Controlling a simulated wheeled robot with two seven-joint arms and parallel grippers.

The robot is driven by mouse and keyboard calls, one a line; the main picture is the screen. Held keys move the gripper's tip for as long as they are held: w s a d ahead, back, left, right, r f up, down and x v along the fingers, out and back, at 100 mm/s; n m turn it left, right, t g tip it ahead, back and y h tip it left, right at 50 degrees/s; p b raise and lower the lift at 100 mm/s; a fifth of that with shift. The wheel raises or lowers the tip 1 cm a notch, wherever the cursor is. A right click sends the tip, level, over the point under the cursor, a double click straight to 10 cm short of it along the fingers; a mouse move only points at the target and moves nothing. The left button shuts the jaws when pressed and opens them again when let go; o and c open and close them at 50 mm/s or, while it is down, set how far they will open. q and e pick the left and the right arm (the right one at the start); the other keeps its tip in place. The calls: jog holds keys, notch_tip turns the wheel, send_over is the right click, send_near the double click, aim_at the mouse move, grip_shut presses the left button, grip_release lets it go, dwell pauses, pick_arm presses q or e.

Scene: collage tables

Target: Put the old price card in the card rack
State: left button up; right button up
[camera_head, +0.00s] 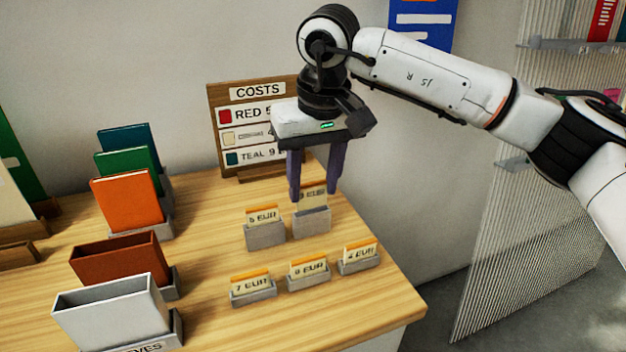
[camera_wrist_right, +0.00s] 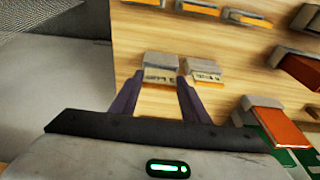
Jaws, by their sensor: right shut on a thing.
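My right gripper (camera_head: 313,192) is shut on a price card (camera_head: 311,198) at the back right grey holder (camera_head: 312,220). The card's number is partly hidden by the fingers; "EUR" shows. In the wrist view the same card (camera_wrist_right: 159,77) is between the fingertips, upright at its holder (camera_wrist_right: 162,60); I cannot tell whether it is seated or lifted slightly. A card reading what looks like 5 EUR (camera_head: 263,218) stands in the holder to its left. In front stand cards that look like 7 EUR (camera_head: 250,286), 8 EUR (camera_head: 308,268) and 4 EUR (camera_head: 358,253). My left gripper is not in view.
A COSTS board (camera_head: 236,127) stands behind, partly hidden by my gripper. Orange (camera_head: 127,203), green and teal items stand at left. A brown sleeve (camera_head: 118,262) and a white sleeve (camera_head: 108,312) are in front of them. The table's right edge is near the holders.

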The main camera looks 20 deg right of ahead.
jog(key=shift+f, duration=0.15)
jog(key=shift+f+b, duration=0.3)
jog(key=shift+f, duration=0.2)
jog(key=shift+f, duration=0.1)
dwell(0.3)
jog(key=shift+f+b, duration=0.3)
jog(key=shift+f, duration=0.2)
jog(key=o, duration=1.1)
jog(key=shift+o, duration=0.4)
jog(key=o, duration=0.3)
